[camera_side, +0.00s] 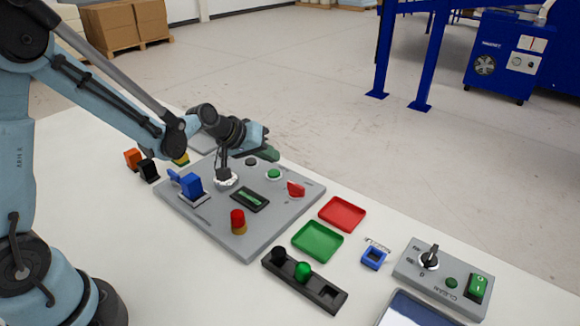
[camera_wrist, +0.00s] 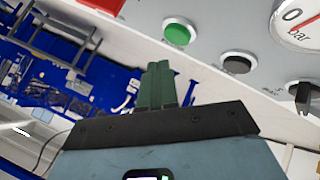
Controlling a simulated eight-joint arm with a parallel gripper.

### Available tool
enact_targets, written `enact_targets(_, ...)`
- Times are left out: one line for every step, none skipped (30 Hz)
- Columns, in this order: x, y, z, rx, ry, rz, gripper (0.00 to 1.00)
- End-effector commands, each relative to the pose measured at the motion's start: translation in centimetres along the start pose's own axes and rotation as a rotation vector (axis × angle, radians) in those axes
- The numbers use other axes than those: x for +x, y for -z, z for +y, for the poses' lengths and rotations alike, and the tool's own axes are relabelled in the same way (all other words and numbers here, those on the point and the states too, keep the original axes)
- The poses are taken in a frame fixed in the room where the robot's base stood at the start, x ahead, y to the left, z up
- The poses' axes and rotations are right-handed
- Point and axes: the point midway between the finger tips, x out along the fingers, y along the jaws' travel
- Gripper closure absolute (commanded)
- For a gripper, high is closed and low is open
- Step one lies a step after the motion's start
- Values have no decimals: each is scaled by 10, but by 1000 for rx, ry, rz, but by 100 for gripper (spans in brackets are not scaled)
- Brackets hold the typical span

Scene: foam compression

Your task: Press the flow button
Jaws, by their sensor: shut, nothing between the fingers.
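The grey control panel (camera_side: 210,215) lies on the white table. It carries a green round button (camera_side: 274,174) and a black round button (camera_side: 251,161) near its far edge; no flow label is readable, so I cannot tell which is the flow button. In the wrist view the green button (camera_wrist: 178,33) and the black button (camera_wrist: 237,63) both show uncovered. My gripper (camera_side: 275,156), with dark green fingers, is over the panel's far edge, close to the black button in the picture. In the wrist view its fingers (camera_wrist: 158,66) are together and empty, apart from both buttons.
The panel also bears a gauge (camera_side: 225,180), a red switch (camera_side: 296,189), a blue lever block (camera_side: 191,185), a display (camera_side: 250,198) and a red-topped cylinder (camera_side: 238,220). Red (camera_side: 342,213) and green (camera_side: 318,241) trays and a clean box (camera_side: 441,279) stand at right.

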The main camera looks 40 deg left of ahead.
Motion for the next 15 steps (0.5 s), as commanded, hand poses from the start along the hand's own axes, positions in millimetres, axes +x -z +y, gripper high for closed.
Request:
enact_targets(-4, 2, 3, 0, 0, 0, 100)
enact_targets(-6, 4, 4, 0, 0, 0, 100)
enact_targets(-8, 5, 6, 0, 0, 0, 100)
enact_targets(-10, 7, 7, 0, 0, 0, 100)
enact_targets(-12, 8, 9, 0, 0, 0, 100)
enact_targets(-15, 10, 10, 0, 0, 0, 100)
enact_targets(-16, 12, 12, 0, 0, 0, 100)
enact_targets(-18, 13, 13, 0, 0, 0, 100)
enact_targets(-20, 14, 15, 0, 0, 0, 100)
enact_targets(-22, 16, 16, 0, 0, 0, 100)
enact_targets(-23, 16, 17, 0, 0, 0, 100)
enact_targets(-25, 17, 18, 0, 0, 0, 100)
enact_targets(-25, 18, 18, 0, 0, 0, 100)
enact_targets(-26, 18, 19, 0, 0, 0, 100)
enact_targets(-26, 19, 19, 0, 0, 0, 100)
